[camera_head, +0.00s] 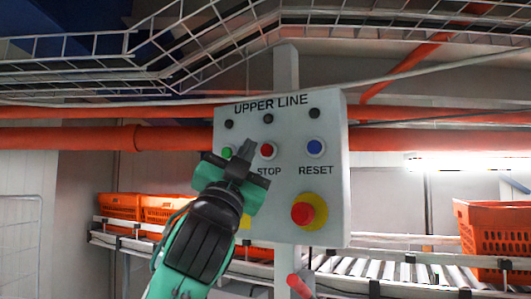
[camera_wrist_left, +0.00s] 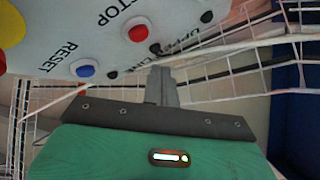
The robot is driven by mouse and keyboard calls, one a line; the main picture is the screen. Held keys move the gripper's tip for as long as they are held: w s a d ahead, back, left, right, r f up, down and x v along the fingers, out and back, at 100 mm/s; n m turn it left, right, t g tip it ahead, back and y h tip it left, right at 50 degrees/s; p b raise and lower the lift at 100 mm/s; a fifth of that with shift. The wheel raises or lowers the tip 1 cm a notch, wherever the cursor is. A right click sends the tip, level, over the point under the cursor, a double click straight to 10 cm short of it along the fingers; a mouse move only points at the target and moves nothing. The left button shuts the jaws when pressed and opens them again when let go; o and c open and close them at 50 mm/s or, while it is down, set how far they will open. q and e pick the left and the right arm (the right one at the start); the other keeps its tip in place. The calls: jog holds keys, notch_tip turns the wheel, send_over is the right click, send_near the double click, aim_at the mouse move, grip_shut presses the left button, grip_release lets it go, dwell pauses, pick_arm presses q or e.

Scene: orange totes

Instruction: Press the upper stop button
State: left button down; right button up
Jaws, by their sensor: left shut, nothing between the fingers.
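The light grey UPPER LINE panel (camera_head: 330,215) faces me. Its red button (camera_head: 267,150), above the word STOP, sits between a green button (camera_head: 227,152) and a blue RESET button (camera_head: 316,148). My left gripper (camera_head: 246,150) is shut and empty in front of the panel, its tips showing just left of the red button. In the left wrist view, the shut fingers (camera_wrist_left: 161,75) point towards the panel, and the red button (camera_wrist_left: 139,34) shows beyond and slightly left of them. I cannot tell whether the tips touch the panel. My right gripper is out of view.
A large red button (camera_head: 302,213) on a yellow base is at the panel's lower right. Wire cable trays (camera_head: 90,45) and orange pipes (camera_head: 170,138) run above and behind. Orange totes (camera_head: 495,235) stand on roller conveyors behind the panel.

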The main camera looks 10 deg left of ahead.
pick_arm(q)
jog(key=shift+s+a, duration=0.25)
jog(key=shift+s, duration=0.75)
